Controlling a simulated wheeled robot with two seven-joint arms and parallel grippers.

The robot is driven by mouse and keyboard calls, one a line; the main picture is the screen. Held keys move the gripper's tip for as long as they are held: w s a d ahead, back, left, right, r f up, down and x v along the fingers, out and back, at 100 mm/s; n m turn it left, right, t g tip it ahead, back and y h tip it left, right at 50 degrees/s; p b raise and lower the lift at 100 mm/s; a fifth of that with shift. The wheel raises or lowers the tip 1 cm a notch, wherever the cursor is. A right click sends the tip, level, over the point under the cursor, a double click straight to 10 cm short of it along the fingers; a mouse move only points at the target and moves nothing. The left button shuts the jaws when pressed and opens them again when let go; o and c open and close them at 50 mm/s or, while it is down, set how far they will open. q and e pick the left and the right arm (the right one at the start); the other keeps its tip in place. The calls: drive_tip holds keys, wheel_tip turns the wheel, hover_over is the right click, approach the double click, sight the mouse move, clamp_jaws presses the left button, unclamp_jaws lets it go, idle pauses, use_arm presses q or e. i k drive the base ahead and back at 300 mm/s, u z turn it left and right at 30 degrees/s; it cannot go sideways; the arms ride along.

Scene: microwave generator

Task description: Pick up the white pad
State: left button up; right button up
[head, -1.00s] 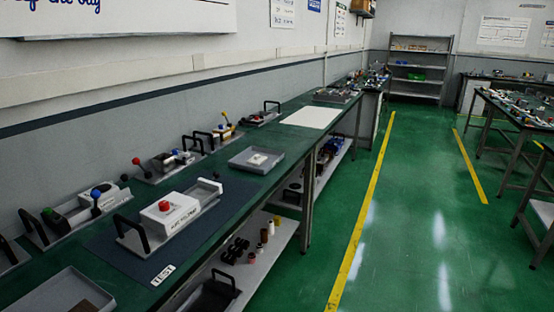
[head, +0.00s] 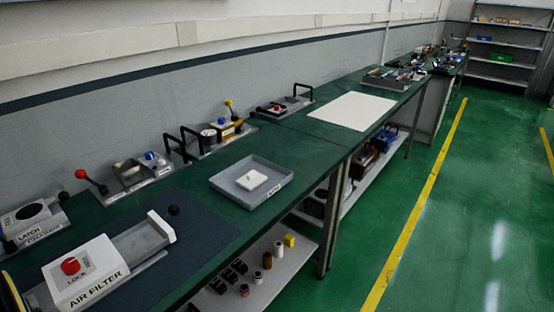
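In the head view the white pad (head: 251,180) lies flat in a shallow grey tray (head: 225,187) on the green workbench. It is a small, light square with a tiny dark mark on top. The tray stands to the right of the dark blue mat, near the bench's front edge. Neither of my grippers shows in the head view, and nothing touches the pad.
A white unit marked AIR FILTER (head: 87,272) with a red knob sits at the front left. Modules with black handles (head: 213,139) line the wall side. A white sheet (head: 352,111) lies farther along the bench. Green floor (head: 480,200) is open at right.

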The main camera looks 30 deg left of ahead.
sight(249, 181)
drive_tip(key=i, duration=1.45)
drive_tip(key=u, duration=3.25)
